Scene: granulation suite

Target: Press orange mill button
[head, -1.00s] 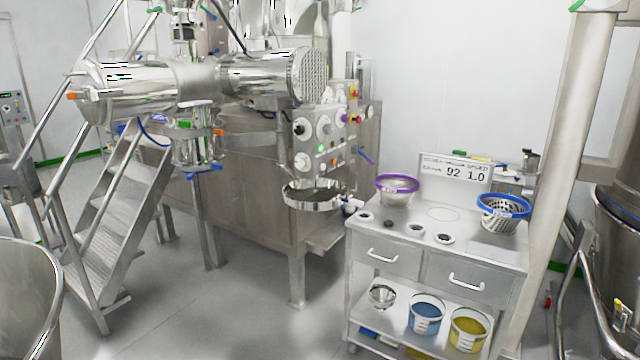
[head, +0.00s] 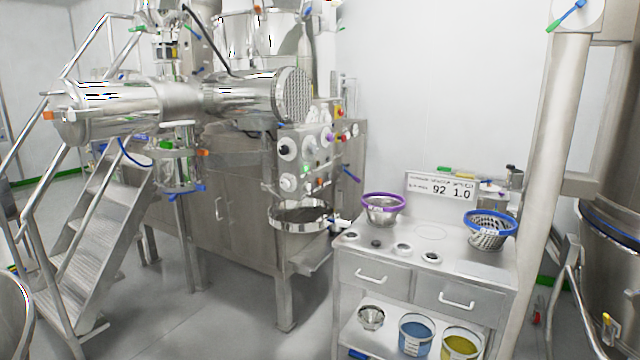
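The mill control panel (head: 306,160) is a grey upright plate on the steel machine, left of the picture's middle. It carries black, white and purple knobs and several small coloured buttons. The buttons are too small to read any label or tell whether one is pressed in. Neither of my grippers is in view.
A steel cart (head: 425,280) with sieve bowls, drawers and buckets stands right of the panel. A round tray (head: 300,226) juts out below the panel. Metal stairs (head: 105,230) stand at left, a pale column (head: 550,170) at right. The grey floor (head: 225,325) in front is clear.

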